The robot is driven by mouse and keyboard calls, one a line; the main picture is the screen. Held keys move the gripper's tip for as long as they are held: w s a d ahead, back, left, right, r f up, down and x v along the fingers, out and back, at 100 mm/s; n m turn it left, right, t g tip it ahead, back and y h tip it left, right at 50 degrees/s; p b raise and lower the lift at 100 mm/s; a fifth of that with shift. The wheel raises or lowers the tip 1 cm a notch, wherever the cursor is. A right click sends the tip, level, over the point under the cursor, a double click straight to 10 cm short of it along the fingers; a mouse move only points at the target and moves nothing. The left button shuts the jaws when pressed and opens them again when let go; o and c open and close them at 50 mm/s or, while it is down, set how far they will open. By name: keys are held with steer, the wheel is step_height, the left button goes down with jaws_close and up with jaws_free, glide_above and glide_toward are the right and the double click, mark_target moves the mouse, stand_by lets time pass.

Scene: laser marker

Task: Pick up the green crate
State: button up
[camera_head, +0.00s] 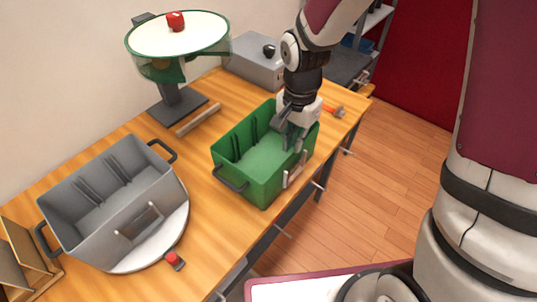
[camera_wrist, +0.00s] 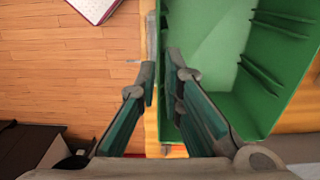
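The green crate (camera_head: 256,170) stands upright on the wooden table in the head view. Its green inside (camera_wrist: 225,40) fills the right of the wrist view, and it looks empty. My gripper (camera_head: 290,138) points down at the crate's right-hand side. In the wrist view my gripper (camera_wrist: 161,75) has one finger outside the crate wall and the other inside it, with the wall's rim between them. A gap shows between the fingers, so they look open. Whether either finger touches the wall cannot be told. A dark crate handle (camera_head: 231,181) shows at the near end.
A grey crate (camera_head: 85,225) sits on a round white plate to the left. A green-rimmed round stand (camera_head: 180,32) with a red object is behind. A grey box (camera_head: 257,65) and an orange-handled tool (camera_head: 334,111) lie beyond the crate. Open floor (camera_head: 390,150) is to the right.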

steer(key=shift+d+f+p, duration=0.2)
steer(key=shift+f+p, duration=0.15)
steer(key=shift+f, duration=1.95)
steer(key=shift+w, duration=0.1)
jaws_close()
steer(key=shift+r, duration=0.2)
